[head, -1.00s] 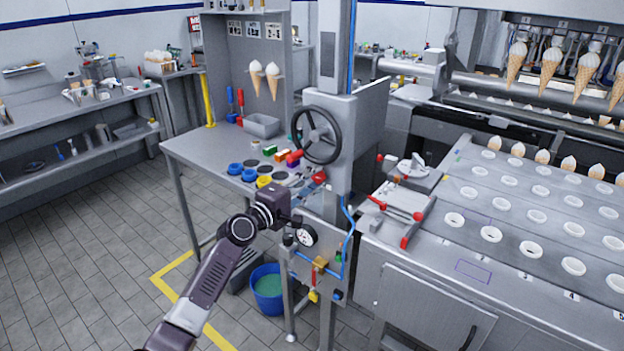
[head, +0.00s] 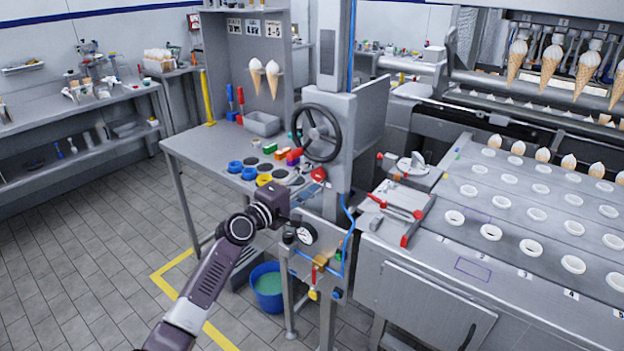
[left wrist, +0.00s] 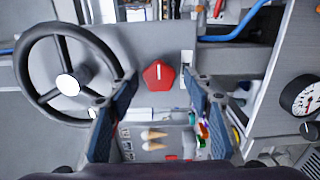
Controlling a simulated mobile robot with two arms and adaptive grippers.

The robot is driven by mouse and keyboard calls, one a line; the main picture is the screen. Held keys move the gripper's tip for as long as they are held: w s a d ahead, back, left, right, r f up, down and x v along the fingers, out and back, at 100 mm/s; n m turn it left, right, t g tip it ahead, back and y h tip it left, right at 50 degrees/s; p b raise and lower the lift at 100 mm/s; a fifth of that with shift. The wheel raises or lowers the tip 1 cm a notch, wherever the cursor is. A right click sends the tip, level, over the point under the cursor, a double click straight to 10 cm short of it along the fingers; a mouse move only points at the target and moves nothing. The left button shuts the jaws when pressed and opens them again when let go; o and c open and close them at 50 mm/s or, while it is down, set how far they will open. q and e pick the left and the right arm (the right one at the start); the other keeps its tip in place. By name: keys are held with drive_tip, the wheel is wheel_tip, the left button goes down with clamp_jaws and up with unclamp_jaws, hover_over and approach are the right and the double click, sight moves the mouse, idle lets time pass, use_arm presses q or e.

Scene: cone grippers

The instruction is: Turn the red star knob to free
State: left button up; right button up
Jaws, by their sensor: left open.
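The red star knob (left wrist: 158,75) sits on a grey panel in the left wrist view, with a white line on its face running up and down in the picture. It also shows as a small red disc on the machine column below the handwheel in the head view (head: 318,174). My left gripper (left wrist: 160,87) is open, with one dark finger on either side of the knob in the picture and clear gaps to it. In the head view my left gripper (head: 288,215) is in front of the column, below the knob. I cannot make out the "free" label. My right gripper is not in view.
A black handwheel (head: 315,133) stands just above the knob and close to the left finger in the wrist view (left wrist: 68,85). A pressure gauge (head: 306,233) and blue tubing (head: 349,235) are near my gripper. A green-filled bucket (head: 268,287) stands below.

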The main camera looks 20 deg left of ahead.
use_arm(q)
drive_tip(key=v, duration=0.7)
drive_tip(key=shift+s+a, duration=0.15)
drive_tip(key=shift+s, duration=0.15)
